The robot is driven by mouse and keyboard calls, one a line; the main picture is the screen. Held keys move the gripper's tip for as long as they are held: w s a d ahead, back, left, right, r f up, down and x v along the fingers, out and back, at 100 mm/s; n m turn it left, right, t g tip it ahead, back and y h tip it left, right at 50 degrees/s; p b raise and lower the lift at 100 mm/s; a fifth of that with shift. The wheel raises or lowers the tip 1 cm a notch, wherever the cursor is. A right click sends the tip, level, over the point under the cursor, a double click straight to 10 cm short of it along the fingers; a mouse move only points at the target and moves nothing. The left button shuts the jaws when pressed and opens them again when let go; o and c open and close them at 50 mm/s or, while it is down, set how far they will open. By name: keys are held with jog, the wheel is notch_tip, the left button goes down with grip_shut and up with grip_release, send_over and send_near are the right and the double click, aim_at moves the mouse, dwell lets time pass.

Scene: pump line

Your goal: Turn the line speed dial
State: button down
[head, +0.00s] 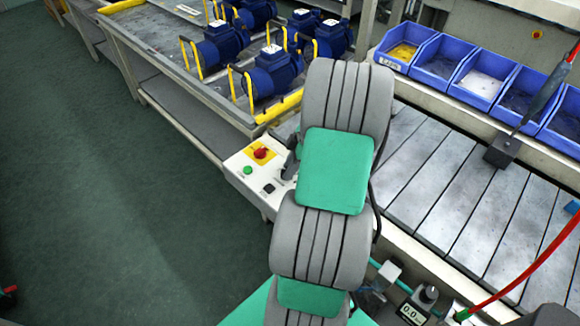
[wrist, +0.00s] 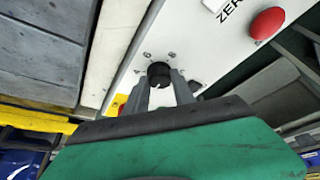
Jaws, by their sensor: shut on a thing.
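The line speed dial (wrist: 158,70) is a small black round knob on a white panel (wrist: 205,55) in the wrist view. Small printed marks stand around it, too small to read surely. My gripper (wrist: 160,82) has its two grey fingers at the knob, one on each side, and is shut on it. In the head view my arm covers the dial, and the fingers are not clear there.
A red button (wrist: 267,23) sits beside "ZER" lettering. The white control box (head: 248,185) carries a red knob (head: 261,153) on yellow and a green button (head: 247,170). Blue pumps (head: 275,72) and blue bins (head: 440,60) stand behind. Open floor lies left.

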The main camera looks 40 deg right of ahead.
jog(key=shift+m, duration=0.3)
jog(key=m, duration=0.1)
jog(key=m+h+b, duration=0.1)
jog(key=m, duration=0.1)
jog(key=m+t+h+b, duration=0.1)
jog(key=m, duration=0.1)
jog(key=shift+s+a, duration=0.15)
jog(key=shift+a, duration=0.1)
jog(key=m+h, duration=0.1)
jog(key=m, duration=0.2)
jog(key=m+h, duration=0.1)
jog(key=m, duration=0.2)
jog(key=shift+a+b, duration=0.2)
jog(key=shift+b, duration=0.2)
jog(key=c, duration=1.1)
grip_release()
jog(key=shift+o, duration=0.2)
jog(key=v, duration=0.7)
jog(key=shift+s+a+r, duration=0.15)
jog(key=shift+s+r, duration=0.05)
jog(key=shift+r, duration=0.2)
